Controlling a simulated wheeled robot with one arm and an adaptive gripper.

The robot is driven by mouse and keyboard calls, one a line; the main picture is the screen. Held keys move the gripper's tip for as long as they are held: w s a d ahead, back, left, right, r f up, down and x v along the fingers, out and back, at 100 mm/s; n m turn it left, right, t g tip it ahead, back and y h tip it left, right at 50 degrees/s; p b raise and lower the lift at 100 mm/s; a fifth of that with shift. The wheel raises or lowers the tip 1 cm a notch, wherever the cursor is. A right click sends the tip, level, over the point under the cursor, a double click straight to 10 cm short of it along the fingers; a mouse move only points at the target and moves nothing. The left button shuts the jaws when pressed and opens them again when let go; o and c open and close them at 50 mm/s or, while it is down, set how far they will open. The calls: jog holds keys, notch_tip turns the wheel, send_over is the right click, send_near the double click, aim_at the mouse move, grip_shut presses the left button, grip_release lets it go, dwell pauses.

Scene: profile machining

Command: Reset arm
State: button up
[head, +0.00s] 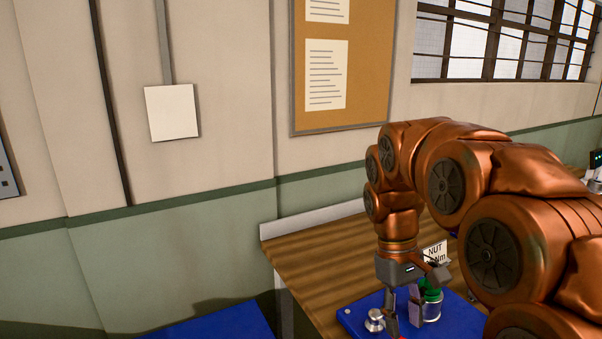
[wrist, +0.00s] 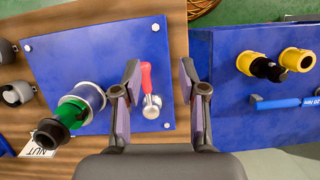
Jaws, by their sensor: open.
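My arm shows in the head view, bent over the wooden table (head: 318,262). My gripper (head: 403,318) points down over the blue plate (head: 462,322). In the wrist view my gripper (wrist: 159,75) is open, its two fingers well apart with nothing held between them.
A card marked NUT (wrist: 46,137) stands by the green piece. Grey round parts (wrist: 17,94) lie at far left. Right of a gap, another blue surface (wrist: 228,75) holds yellow-and-black parts (wrist: 297,60) and a blue-handled tool (wrist: 279,103). A wall with a corkboard (head: 368,60) is behind.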

jog(key=s+f+m, duration=0.2)
jog(key=s+f, duration=0.1)
jog(key=s, duration=0.8)
jog(key=s+f+m+t+y+p, duration=0.1)
jog(key=s+f, duration=0.3)
jog(key=s, duration=0.7)
jog(key=shift+s+m+y, duration=0.2)
jog(key=shift+m+y, duration=0.1)
jog(key=shift+m, duration=0.5)
jog(key=shift+a, duration=0.2)
